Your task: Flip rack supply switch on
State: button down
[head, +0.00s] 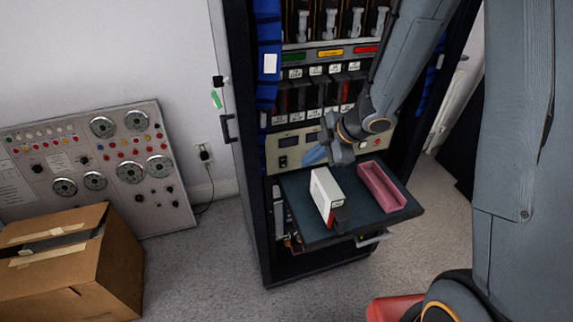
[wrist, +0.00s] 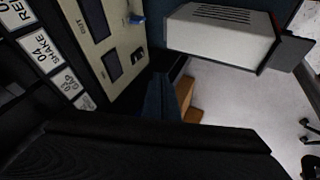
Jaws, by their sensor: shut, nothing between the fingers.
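The rack (head: 250,200) stands in the middle of the head view. Its beige supply panel (head: 290,148) carries dark display windows and small controls. A small dark switch (head: 283,161) sits low on the panel's left part. In the wrist view the panel (wrist: 125,40) is at upper left, with a black switch-like part (wrist: 138,57) and a blue knob (wrist: 137,19). Which position the switch is in is too small to tell. My gripper (head: 322,154) is shut and empty, in front of the panel and above the shelf. It covers part of the panel.
A pull-out shelf (head: 300,215) below the panel holds a white box (head: 326,190) and an open pink tray (head: 381,185). The white box (wrist: 220,38) is close by in the wrist view. A cardboard box (head: 110,265) and a sloped control console (head: 110,165) stand left.

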aim_at(283, 162)
jog(key=shift+w+a+f+p, duration=0.4)
jog(key=shift+w+a+f, duration=0.5)
jog(key=shift+w+f, duration=0.45)
jog(key=shift+w+a+f+p, duration=0.35)
jog(key=shift+w+a+f, duration=0.65)
jog(key=shift+f, duration=0.55)
jog(key=shift+w+a+f+p, duration=0.4)
jog(key=shift+w+a+f, duration=0.35)
jog(key=shift+w+f, duration=0.65)
